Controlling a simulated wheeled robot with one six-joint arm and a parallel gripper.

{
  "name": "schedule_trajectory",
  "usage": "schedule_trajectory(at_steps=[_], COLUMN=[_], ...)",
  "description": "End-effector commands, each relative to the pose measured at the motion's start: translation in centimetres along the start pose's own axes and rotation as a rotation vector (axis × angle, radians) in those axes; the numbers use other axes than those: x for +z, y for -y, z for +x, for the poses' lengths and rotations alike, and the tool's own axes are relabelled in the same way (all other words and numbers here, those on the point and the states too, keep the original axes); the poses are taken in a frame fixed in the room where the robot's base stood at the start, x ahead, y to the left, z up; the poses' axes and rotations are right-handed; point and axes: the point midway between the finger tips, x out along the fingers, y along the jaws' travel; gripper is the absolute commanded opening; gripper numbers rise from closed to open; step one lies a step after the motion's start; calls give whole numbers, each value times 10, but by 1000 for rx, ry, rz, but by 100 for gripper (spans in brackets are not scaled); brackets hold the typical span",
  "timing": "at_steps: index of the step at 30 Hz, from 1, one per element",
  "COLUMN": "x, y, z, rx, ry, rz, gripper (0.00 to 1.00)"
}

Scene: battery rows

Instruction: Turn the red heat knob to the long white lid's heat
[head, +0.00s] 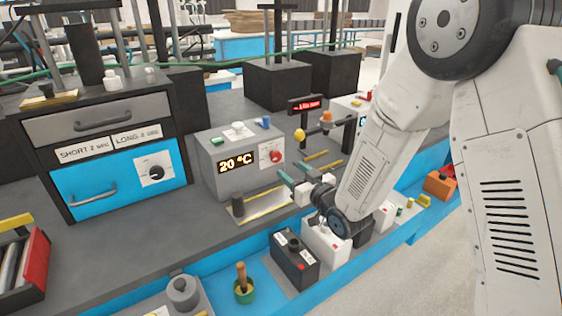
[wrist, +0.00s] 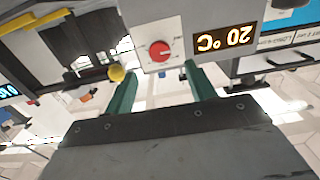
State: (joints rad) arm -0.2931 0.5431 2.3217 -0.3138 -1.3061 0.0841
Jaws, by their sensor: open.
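The red heat knob (head: 276,156) is on a white dial plate on the front of a grey heater box (head: 222,186). Its display (head: 236,162) reads 20 °C. In the wrist view the knob (wrist: 160,51) and display (wrist: 225,38) appear upside down. My gripper (head: 297,175) is in front of the box, open and empty. In the wrist view its two green fingers stand apart (wrist: 161,80), with the knob above, between their lines; I see no contact. A white battery (head: 325,240) stands in the front row; I cannot tell whether its lid is the long white one.
A drawer cabinet (head: 110,130) at left carries labels SHORT and LONG, partly unreadable, and a black dial (head: 156,172). A dark battery (head: 294,260) stands beside the white one. A small lit sign (head: 306,104) stands behind. My arm covers part of the bench at right.

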Motion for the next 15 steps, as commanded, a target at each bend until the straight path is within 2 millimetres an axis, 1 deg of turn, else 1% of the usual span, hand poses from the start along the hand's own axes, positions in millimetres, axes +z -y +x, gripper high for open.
schedule_trajectory(at_steps=[9,12,15], x=[-1,0,-1], y=[0,0,0], z=[49,61,69], rx=[0,0,1], ry=[-3,-2,-2], rz=[1,0,0], gripper=[55,55,55])
